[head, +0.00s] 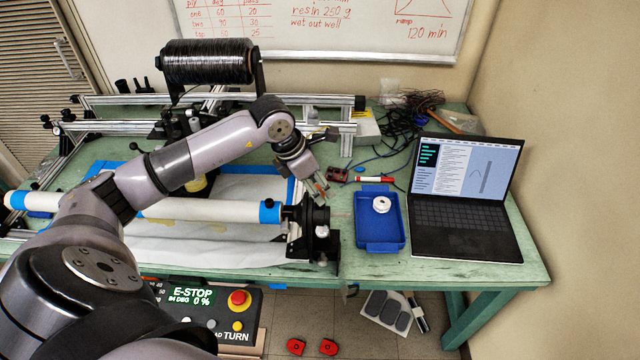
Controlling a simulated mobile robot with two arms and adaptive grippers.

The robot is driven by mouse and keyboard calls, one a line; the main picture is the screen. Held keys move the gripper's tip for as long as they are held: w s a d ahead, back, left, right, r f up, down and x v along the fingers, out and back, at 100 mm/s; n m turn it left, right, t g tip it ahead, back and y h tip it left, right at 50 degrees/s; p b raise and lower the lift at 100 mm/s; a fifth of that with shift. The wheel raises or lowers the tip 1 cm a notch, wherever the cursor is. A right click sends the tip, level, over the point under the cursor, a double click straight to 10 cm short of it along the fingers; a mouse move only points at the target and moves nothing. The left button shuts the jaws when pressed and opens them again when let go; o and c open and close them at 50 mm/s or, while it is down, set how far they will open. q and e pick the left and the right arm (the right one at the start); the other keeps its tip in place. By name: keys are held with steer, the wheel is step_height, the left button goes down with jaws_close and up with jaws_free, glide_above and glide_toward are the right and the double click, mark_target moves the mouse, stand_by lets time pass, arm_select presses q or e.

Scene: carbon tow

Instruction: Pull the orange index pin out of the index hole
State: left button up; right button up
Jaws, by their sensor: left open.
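The index head (316,220) is a dark round unit on a black bracket at the right end of the white tube (215,211) with blue bands. My left gripper (319,189) reaches in from the left over the tube. My right gripper is out of view.
A blue tray (380,238) with a white roll (381,204) lies right of the index head, beside a laptop (466,197). A red marker (374,180) and tangled cables (405,120) lie behind. An E-STOP control box (205,315) is at the front.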

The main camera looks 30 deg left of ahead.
arm_select(q)
steer(key=shift+x, duration=1.25)
steer(key=shift+c, duration=0.3)
jaws_close()
steer(key=c, duration=0.7)
jaws_free()
jaws_close()
steer(key=shift+r, duration=0.15)
steer(key=shift+r+p, duration=1.05)
steer(key=shift+r, duration=0.75)
